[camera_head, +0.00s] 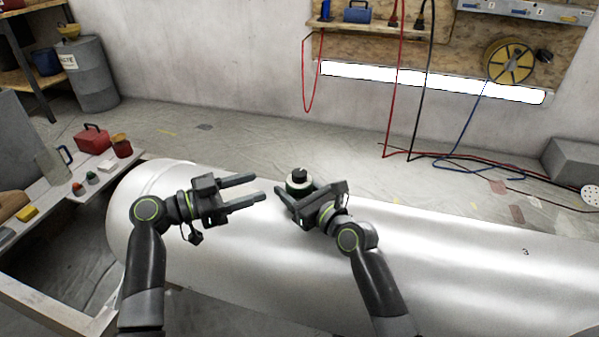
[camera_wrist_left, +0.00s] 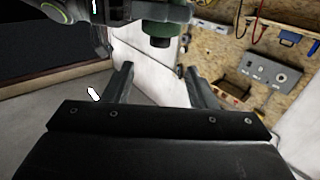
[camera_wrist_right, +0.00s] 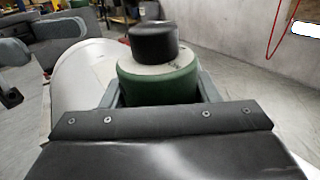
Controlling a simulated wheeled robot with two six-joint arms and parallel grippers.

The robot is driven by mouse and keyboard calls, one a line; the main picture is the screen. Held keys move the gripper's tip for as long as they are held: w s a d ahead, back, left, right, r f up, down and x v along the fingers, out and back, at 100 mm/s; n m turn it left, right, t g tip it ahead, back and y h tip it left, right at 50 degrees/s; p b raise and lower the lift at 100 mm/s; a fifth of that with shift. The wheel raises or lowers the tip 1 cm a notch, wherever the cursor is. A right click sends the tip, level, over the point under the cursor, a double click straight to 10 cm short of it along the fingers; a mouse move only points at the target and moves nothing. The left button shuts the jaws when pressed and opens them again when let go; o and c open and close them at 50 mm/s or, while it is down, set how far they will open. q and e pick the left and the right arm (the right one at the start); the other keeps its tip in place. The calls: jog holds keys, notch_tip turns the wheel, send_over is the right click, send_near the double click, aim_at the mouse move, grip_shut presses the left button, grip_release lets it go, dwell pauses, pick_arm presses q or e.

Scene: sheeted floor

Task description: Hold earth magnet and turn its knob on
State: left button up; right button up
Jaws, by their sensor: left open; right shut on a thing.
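The earth magnet (camera_head: 299,184) is a short green cylinder with a pale top and a black knob (camera_head: 299,174). My right gripper (camera_head: 297,203) is shut around its body above the silver tank. In the right wrist view the green body (camera_wrist_right: 158,84) sits between the fingers, with the black knob (camera_wrist_right: 153,42) upright and uncovered on top. My left gripper (camera_head: 262,188) is open and empty, to the left of the magnet, its fingers pointing toward it. In the left wrist view the magnet (camera_wrist_left: 160,32) shows at the top, beyond the open fingers (camera_wrist_left: 160,85).
The large silver tank (camera_head: 470,260) lies below both arms. A workbench (camera_head: 105,180) at the left carries a red toolbox (camera_head: 91,139) and small items. Cables (camera_head: 440,157) hang from the pegboard to the floor at the back right. A grey drum (camera_head: 88,75) stands at the back left.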

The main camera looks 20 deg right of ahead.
aim_at(292, 175)
pick_arm(q)
jog(key=d, duration=0.4)
jog(key=w+d, duration=0.1)
jog(key=d, duration=0.6)
jog(key=shift+w+d, duration=0.3)
jog(key=shift+d, duration=0.1)
jog(key=c, duration=1)
